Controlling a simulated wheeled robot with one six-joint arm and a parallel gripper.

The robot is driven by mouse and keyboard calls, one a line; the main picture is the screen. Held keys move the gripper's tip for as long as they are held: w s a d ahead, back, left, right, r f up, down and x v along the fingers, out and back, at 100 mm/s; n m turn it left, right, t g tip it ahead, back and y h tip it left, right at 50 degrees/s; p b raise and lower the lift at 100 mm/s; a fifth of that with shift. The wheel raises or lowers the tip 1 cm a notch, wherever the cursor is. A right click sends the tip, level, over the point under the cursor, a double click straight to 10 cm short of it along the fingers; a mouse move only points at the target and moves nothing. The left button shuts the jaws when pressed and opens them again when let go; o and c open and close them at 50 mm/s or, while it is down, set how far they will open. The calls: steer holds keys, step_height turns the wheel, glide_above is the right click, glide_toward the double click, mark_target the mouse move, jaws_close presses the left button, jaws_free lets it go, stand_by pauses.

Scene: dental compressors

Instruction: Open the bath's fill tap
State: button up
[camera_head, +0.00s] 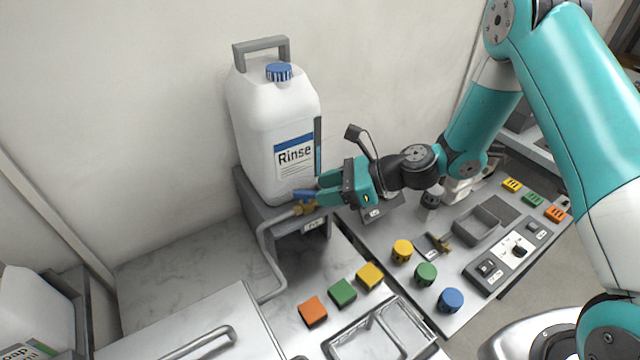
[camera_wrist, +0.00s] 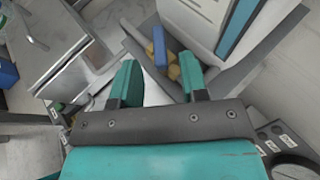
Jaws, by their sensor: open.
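The fill tap is a brass valve (camera_head: 304,208) with a blue lever handle (camera_head: 303,195), low on the front of the white Rinse canister's stand. A grey pipe runs from it down toward the steel bath (camera_head: 205,325). My gripper (camera_head: 322,190) is open and empty, close to the right of the handle. In the wrist view the blue handle (camera_wrist: 158,46) shows just beyond the gap between my fingertips (camera_wrist: 159,65), with the brass body (camera_wrist: 174,70) behind it. I cannot tell whether a finger touches the handle.
The Rinse canister (camera_head: 275,130) stands on a grey stand (camera_head: 250,205) right behind the tap. Knobs and a switch box (camera_head: 487,270) are on the right bench.

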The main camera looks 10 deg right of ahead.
steer(key=shift+x, duration=1)
jaws_close()
